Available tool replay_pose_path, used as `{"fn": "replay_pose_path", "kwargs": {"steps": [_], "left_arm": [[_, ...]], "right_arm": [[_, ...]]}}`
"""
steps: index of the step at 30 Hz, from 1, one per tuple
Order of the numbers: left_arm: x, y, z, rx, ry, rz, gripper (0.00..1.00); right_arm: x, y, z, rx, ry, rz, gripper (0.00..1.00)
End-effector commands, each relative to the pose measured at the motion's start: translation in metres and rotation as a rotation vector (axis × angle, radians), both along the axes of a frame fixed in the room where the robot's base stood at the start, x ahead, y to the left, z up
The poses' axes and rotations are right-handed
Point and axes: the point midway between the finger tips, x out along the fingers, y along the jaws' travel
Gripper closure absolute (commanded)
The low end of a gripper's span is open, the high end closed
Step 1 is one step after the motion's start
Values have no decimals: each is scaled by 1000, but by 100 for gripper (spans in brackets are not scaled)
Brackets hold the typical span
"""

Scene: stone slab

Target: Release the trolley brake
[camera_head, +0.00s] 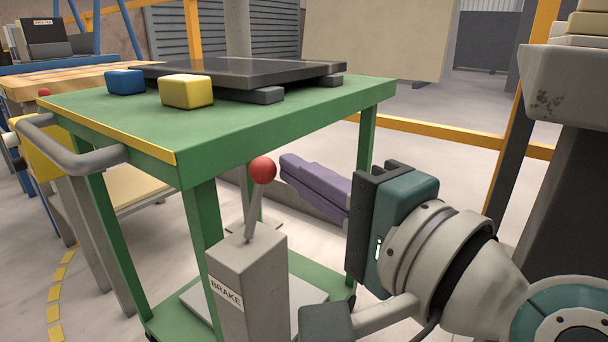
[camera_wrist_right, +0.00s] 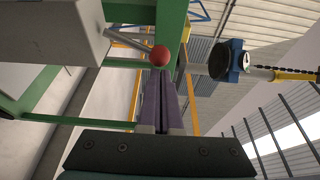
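The green trolley (camera_head: 240,130) stands in front of me. Its brake is a grey box (camera_head: 245,285) marked BRAKE with a thin lever (camera_head: 254,212) rising from it. A red ball knob (camera_head: 263,170) tops the lever, which leans slightly right in the head view. My right gripper (camera_head: 288,166) points at the knob from the right, its purple fingers together with nothing seen between them. In the wrist view the knob (camera_wrist_right: 160,55) lies just beyond the fingertips (camera_wrist_right: 161,84), seemingly apart from them. My left gripper is not in view.
A dark slab (camera_head: 240,70) rests on the trolley top near a yellow block (camera_head: 187,91) and a blue block (camera_head: 125,81). A grey push handle (camera_head: 75,155) sticks out at the trolley's left. A wooden-topped table (camera_head: 60,80) stands behind left. A yellow rail (camera_head: 430,130) runs behind.

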Motion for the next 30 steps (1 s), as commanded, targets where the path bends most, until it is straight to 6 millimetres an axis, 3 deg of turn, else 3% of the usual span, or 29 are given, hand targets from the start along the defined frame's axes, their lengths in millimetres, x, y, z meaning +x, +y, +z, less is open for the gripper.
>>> {"fn": "replay_pose_path", "kwargs": {"steps": [21, 30], "left_arm": [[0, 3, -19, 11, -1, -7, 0], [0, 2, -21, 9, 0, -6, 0]], "right_arm": [[-40, 29, 6, -363, -498, 4, 100], [-46, 34, 7, -426, -584, 2, 100]]}}
